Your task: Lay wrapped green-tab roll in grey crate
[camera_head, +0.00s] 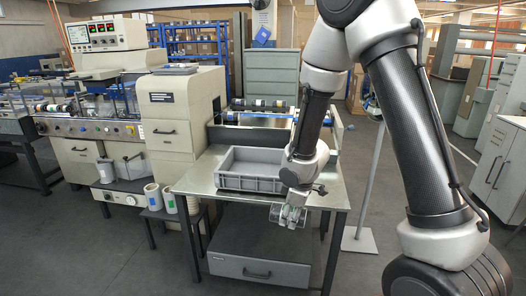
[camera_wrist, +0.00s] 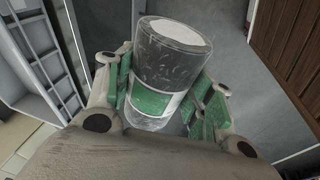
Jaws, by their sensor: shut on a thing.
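My gripper (camera_head: 289,214) is shut on the wrapped green-tab roll (camera_wrist: 172,58). In the wrist view the roll is dark, with a pale end face, a clear film around it and a green and white label between the fingers. The head view shows my gripper low at the front edge of the metal table, in front and to the right of the grey crate (camera_head: 240,184). The crate stands on the table with its open top up. My arm hides its right end, and its floor is only partly seen. The roll is outside the crate.
The metal table (camera_head: 196,184) has bare room left of the crate. White rolls (camera_head: 152,197) with coloured tabs stand on a low shelf at left. The cream wrapping machine (camera_head: 170,110) rises behind them. A grey drawer unit (camera_head: 257,268) sits under the table.

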